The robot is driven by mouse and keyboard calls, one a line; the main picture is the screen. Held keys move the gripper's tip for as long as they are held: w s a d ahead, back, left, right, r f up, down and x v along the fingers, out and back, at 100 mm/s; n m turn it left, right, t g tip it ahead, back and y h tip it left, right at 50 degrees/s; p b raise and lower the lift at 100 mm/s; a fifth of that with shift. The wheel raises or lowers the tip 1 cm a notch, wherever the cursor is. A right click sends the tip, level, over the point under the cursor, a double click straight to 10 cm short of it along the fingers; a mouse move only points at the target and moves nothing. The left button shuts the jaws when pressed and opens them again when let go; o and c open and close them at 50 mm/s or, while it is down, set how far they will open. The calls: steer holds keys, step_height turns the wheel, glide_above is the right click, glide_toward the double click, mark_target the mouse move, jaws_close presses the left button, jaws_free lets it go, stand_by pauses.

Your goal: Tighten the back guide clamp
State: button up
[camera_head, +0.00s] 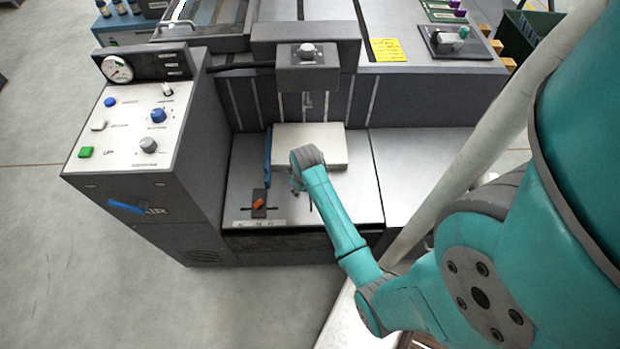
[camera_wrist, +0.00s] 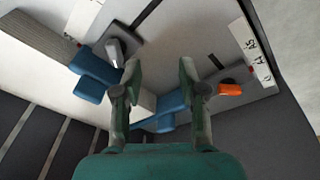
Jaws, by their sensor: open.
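In the wrist view my gripper (camera_wrist: 160,76) is open, with nothing between its fingertips. A grey lever on a dark base (camera_wrist: 115,52) lies just left of the left fingertip, close to a blue guide piece (camera_wrist: 90,88); it looks like a guide clamp. A second clamp with an orange lever (camera_wrist: 229,89) lies right of the right finger, and it shows in the head view (camera_head: 259,204) near the deck's front edge. More blue guide (camera_wrist: 171,102) shows between the fingers. In the head view the blue guide (camera_head: 267,158) stands beside the pale stack (camera_head: 325,147). My wrist hides the fingertips and the grey lever there.
A scale label (camera_wrist: 253,52) lies beyond the orange lever. The control panel (camera_head: 135,122) rises left of the deck, and a grey head with a knob (camera_head: 308,73) overhangs behind the stack. The metal deck right of the stack (camera_head: 362,185) is clear.

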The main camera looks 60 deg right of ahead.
steer(key=d+r+g+y, duration=0.1)
steer(key=d+r+g, duration=0.1)
steer(key=d+r, duration=0.45)
steer(key=shift+m, duration=0.3)
steer(key=f, duration=0.4)
steer(key=d+f, duration=0.1)
steer(key=f, duration=0.3)
steer(key=w+f, duration=0.1)
steer(key=f, duration=0.3)
steer(key=shift+d+f, duration=0.1)
steer(key=shift+d, duration=0.05)
jaws_close()
